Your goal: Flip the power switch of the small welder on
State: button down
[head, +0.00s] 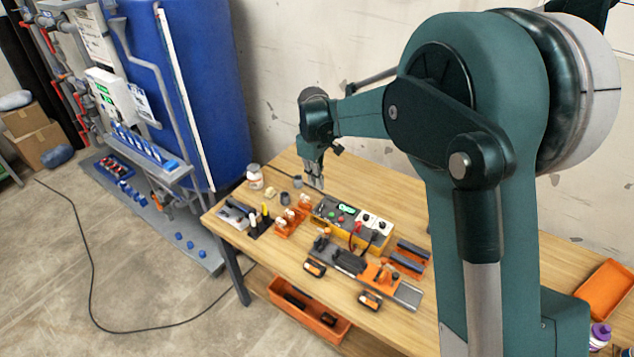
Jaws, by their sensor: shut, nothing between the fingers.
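The small welder appears to be the yellow box with a dark grey top (330,213) on the wooden workbench. Its top has a lit green display (347,209), small coloured controls and white panels with black knobs. The power switch is too small to pick out. My gripper (314,183) points down just above the back left end of the box, apart from or close to it; I cannot tell if it touches. Its fingers are shut with nothing between them.
Orange holders with pale fittings (290,222), a white jar (255,176) and a black tool stand (259,226) sit left of the box. A grey and orange clamp fixture (350,262) lies in front. An orange bin (308,312) is below.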

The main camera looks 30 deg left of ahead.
aim_at(322, 206)
jog(key=shift+w+a+r+t, duration=0.1)
jog(key=shift+w+r+t, duration=0.2)
jog(key=shift+w+t, duration=0.3)
jog(key=shift+w+f, duration=0.1)
jog(key=shift+f, duration=0.05)
jog(key=f, duration=0.4)
jog(key=w+f, duration=0.1)
jog(key=f, duration=0.4)
jog(key=w+f, duration=0.1)
jog(key=f, duration=0.3)
jog(key=shift+f, duration=0.3)
